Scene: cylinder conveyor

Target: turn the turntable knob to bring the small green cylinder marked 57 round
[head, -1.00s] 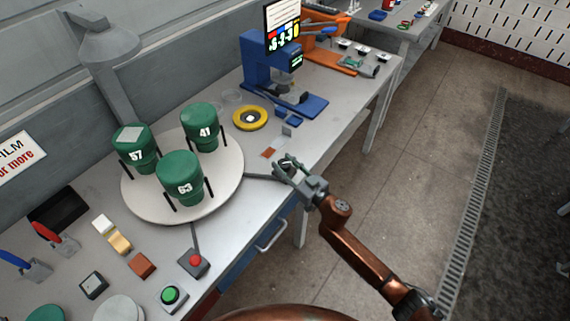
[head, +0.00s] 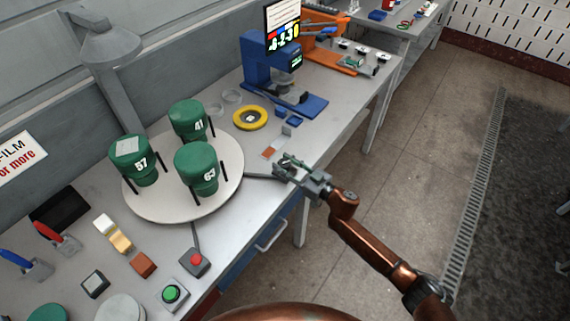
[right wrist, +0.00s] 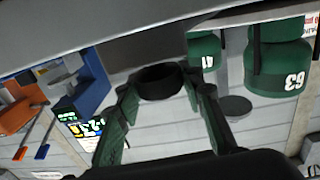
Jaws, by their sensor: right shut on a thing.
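The round white turntable (head: 165,207) bears three green cylinders between black posts. The cylinder marked 57 (head: 136,164) is at its left with a grey square on top, 41 (head: 188,122) at the back and 63 (head: 197,168) at the right front. My right gripper (head: 285,166) is at the end of the arm reaching out from the turntable's right side. In the right wrist view the dark round knob (right wrist: 160,82) sits between its green fingers, and the gripper is shut on it. The knob is mostly hidden in the head view. My left gripper is not in view.
A yellow ring (head: 250,118) and a blue press-like machine (head: 283,78) stand behind the gripper. A red button box (head: 195,262) and a green button box (head: 172,294) are at the front edge. Floor is clear to the right.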

